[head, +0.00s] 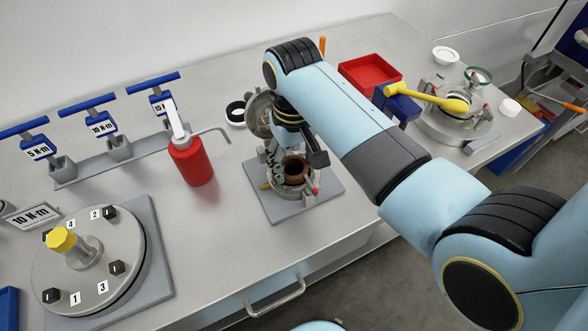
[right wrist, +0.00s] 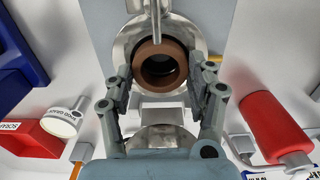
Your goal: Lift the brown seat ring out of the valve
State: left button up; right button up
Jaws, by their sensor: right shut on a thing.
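The brown seat ring (head: 296,166) shows at the mouth of the steel valve body (head: 284,187), which stands on a grey base plate (head: 319,205). In the right wrist view the ring (right wrist: 140,70) lies between my fingertips, with the bright valve rim (right wrist: 117,54) behind it. My right gripper (right wrist: 163,80) comes from above, its fingers on opposite sides of the ring and shut on it. In the head view this gripper (head: 290,160) is partly hidden by its own arm. I cannot tell how far the ring sits inside the bore. My left gripper is not in view.
A red bottle (head: 192,162) with a bent spout stands left of the valve. Blue-handled torque tools (head: 98,122) stand in a rack behind. A numbered flange (head: 92,262) is at front left. A red tray (head: 370,72) and another valve (head: 455,122) are at right.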

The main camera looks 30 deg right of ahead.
aim_at(294, 167)
jog(key=shift+r, duration=4.05)
jog(key=shift+s, duration=0.1)
